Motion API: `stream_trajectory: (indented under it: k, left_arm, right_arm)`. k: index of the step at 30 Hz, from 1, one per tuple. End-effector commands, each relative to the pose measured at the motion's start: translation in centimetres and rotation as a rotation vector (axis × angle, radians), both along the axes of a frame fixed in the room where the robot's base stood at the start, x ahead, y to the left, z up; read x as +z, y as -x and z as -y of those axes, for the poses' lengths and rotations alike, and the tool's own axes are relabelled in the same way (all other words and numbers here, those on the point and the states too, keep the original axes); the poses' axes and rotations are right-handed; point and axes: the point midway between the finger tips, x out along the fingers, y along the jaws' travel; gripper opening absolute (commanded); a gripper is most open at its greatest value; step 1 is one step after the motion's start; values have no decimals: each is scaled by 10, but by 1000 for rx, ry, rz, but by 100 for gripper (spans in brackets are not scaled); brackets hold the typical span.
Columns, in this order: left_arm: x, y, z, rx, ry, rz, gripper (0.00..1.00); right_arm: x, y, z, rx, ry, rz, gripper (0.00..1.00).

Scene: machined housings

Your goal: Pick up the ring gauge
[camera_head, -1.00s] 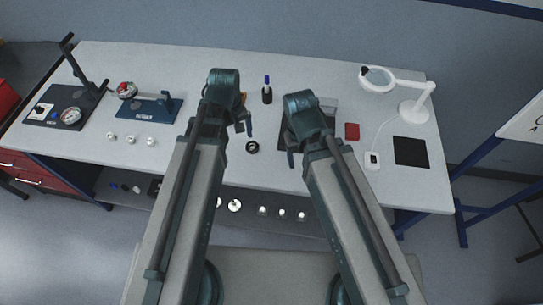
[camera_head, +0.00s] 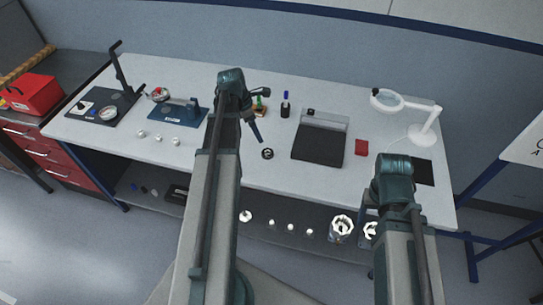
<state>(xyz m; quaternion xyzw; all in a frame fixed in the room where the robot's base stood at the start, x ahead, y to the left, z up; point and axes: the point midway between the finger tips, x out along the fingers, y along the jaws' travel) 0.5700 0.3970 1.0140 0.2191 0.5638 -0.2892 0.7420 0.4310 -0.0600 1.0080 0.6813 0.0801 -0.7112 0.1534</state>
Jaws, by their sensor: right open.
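The ring gauge appears to be the small black ring (camera_head: 267,154) lying flat near the front edge of the table, left of centre. My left gripper (camera_head: 262,112) is above the table, up and slightly left of the ring, with its fingers spread and nothing seen between them. My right gripper (camera_head: 364,206) is at the table's front edge, well right of the ring. It is open, and partly hidden by its own wrist.
A dark tray-like block (camera_head: 319,147) lies right of the ring, with a red block (camera_head: 362,147) beyond it. A black bottle (camera_head: 285,108) stands behind. A magnifier lamp (camera_head: 424,135) is at right; gauge stands (camera_head: 180,112) are at left. White parts sit on the lower shelf.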

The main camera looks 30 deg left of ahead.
Motion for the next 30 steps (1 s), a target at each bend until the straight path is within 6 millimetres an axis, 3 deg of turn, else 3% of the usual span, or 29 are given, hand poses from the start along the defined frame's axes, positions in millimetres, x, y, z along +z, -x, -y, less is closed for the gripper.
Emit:
stream_trajectory:
  k: [18, 30]
  left_arm:
    - [-79, -15, 15, -4, -1, -1, 97]
    - [-87, -17, 18, -4, -1, 0, 97]
  right_arm:
    - [-78, 0, 0, -2, 0, 0, 64]
    - [-87, 0, 0, -2, 0, 0, 64]
